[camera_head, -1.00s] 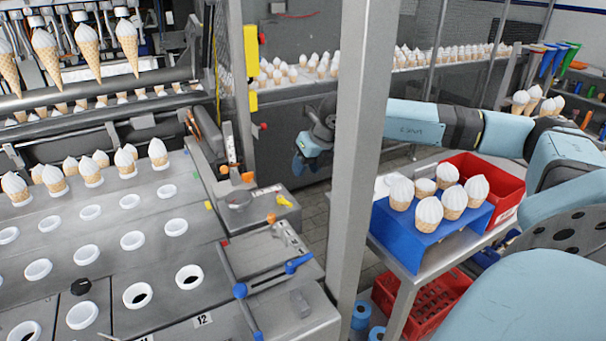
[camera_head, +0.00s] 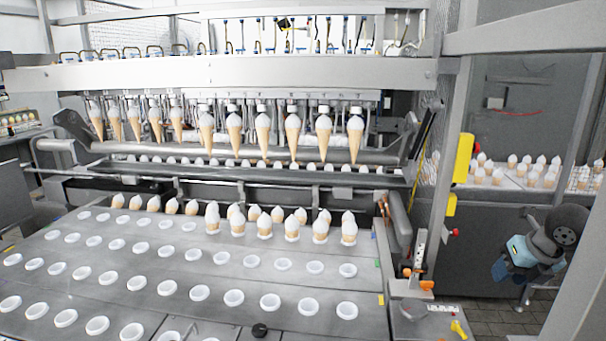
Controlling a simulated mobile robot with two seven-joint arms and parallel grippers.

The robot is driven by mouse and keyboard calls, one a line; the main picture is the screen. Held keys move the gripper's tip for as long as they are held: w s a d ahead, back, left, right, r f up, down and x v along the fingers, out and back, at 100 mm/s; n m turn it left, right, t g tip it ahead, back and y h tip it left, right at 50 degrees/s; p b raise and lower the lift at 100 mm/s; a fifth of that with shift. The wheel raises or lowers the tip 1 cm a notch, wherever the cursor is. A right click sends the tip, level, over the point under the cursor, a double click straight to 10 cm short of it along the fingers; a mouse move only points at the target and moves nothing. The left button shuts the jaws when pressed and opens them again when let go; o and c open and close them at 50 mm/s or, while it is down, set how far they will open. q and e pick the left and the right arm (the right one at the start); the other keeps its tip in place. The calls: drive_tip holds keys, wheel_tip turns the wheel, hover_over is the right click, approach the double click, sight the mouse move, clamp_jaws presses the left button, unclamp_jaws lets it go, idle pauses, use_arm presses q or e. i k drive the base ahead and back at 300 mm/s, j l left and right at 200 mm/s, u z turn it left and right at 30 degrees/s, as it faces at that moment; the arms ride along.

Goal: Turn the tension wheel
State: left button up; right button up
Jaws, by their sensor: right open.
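I cannot pick out a tension wheel for sure. A small black knob (camera_head: 260,331) sits on the front of the grey conveyor plate at the bottom edge. A yellow knob (camera_head: 459,328) sits on the machine's right corner, with orange knobs (camera_head: 420,283) on a bracket above it. My left gripper is not in view.
The conveyor plate (camera_head: 150,268) has rows of white-rimmed holes, and several cones stand at its back. More cones (camera_head: 263,135) hang from the machine above. A metal post (camera_head: 585,290) stands at the right edge.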

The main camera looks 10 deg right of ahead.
sight(414, 309)
drive_tip(key=k+l, duration=0.15)
drive_tip(key=k, duration=0.35)
drive_tip(key=k+l, duration=0.15)
drive_tip(key=k, duration=0.35)
